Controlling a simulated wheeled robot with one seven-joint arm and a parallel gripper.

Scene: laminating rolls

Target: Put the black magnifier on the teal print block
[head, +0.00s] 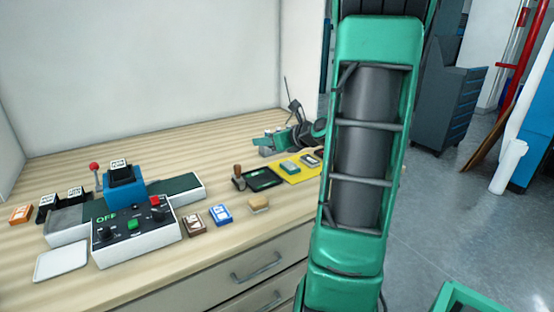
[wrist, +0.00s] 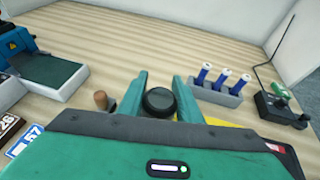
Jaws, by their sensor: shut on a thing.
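The black magnifier (wrist: 160,102) shows as a dark round disc between the two teal fingers of my gripper (wrist: 160,92) in the wrist view. The fingers are closed on its sides. In the head view my gripper (head: 268,148) is seen small above the back right of the bench, and the magnifier cannot be made out clearly there.
A grey rack (wrist: 218,95) with blue tubes and a dark device with an antenna (wrist: 283,108) stand behind. A laminating machine (head: 135,232) fills the left. Bare wood lies at the back.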

